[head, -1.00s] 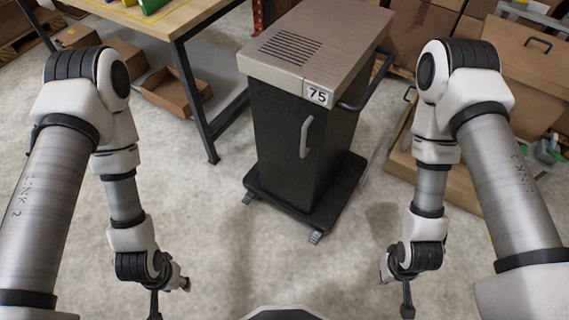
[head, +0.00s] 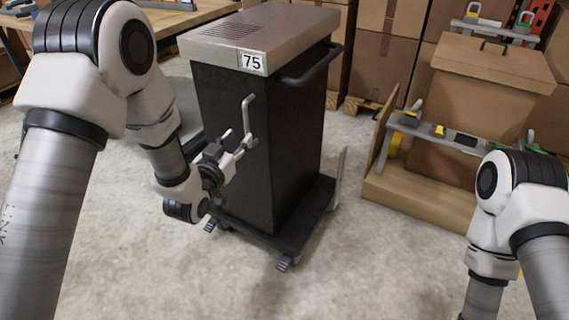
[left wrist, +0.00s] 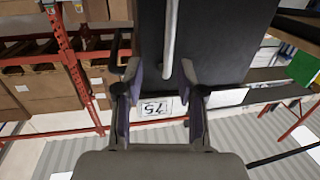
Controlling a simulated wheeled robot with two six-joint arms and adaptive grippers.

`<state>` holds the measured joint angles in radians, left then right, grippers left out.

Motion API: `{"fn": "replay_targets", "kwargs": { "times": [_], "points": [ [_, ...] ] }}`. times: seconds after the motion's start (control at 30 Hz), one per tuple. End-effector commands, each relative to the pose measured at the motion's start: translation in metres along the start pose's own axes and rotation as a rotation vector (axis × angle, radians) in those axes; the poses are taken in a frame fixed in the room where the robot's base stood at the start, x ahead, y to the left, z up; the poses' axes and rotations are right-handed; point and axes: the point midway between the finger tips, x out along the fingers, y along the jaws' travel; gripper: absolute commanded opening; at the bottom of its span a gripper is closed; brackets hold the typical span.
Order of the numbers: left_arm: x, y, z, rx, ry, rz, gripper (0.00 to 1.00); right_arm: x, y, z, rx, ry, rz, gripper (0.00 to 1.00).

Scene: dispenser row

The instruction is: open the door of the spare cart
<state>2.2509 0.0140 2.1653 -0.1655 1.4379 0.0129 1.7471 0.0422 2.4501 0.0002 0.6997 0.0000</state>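The spare cart (head: 300,120) is a black cabinet with a grey metal top, a "75" label and a wheeled black base. Its front door (head: 225,105) looks shut and carries a light vertical bar handle (head: 248,115). My left gripper (head: 240,140) is at the lower part of this handle, fingers apart. In the left wrist view the handle (left wrist: 171,40) runs just beyond the gap between the open fingers (left wrist: 162,75); I cannot tell whether they touch it. My right arm shows at the lower right, but its gripper is outside the picture.
A dark push bar (head: 310,68) sticks out from the cart's right side. A wooden stand with a cardboard box (head: 490,75) is at the right. A workbench (head: 170,18) is behind at the left. The floor (head: 350,270) in front of the cart is clear.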

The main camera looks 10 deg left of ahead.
Motion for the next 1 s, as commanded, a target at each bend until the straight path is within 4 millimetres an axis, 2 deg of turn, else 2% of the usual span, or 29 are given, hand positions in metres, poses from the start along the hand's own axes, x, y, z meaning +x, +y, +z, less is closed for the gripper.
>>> {"fn": "replay_targets", "kwargs": {
  "times": [0.03,0.07,0.27,0.5,0.6,0.9,0.97,1.0],
  "points": [
    [0.003,-0.001,0.008,0.004,0.027,-0.001,0.39,0.024,0.000,-0.001,-0.002,0.003,0.000,0.00],
    [0.004,-0.001,0.004,0.005,0.037,-0.001,0.39,0.026,0.000,-0.001,-0.002,0.003,0.000,0.00],
    [0.017,-0.001,-0.009,0.010,0.053,0.000,0.39,0.024,0.000,-0.002,-0.003,0.005,0.000,0.00],
    [0.063,-0.001,-0.009,0.009,0.051,-0.001,0.39,0.031,0.000,-0.002,-0.002,0.004,0.000,0.00],
    [0.076,-0.001,-0.011,0.008,0.051,-0.002,0.39,0.033,0.000,-0.002,-0.003,0.004,0.000,0.00],
    [0.082,-0.001,-0.011,0.007,0.047,-0.002,0.39,0.033,0.000,-0.002,-0.002,0.003,0.000,0.00],
    [0.082,-0.001,-0.011,0.007,0.047,-0.002,0.18,0.033,0.000,-0.002,-0.002,0.003,0.000,0.00],
    [0.082,-0.001,-0.011,0.007,0.047,-0.002,0.03,0.033,0.000,-0.002,-0.002,0.003,0.000,0.00]
  ]
}}
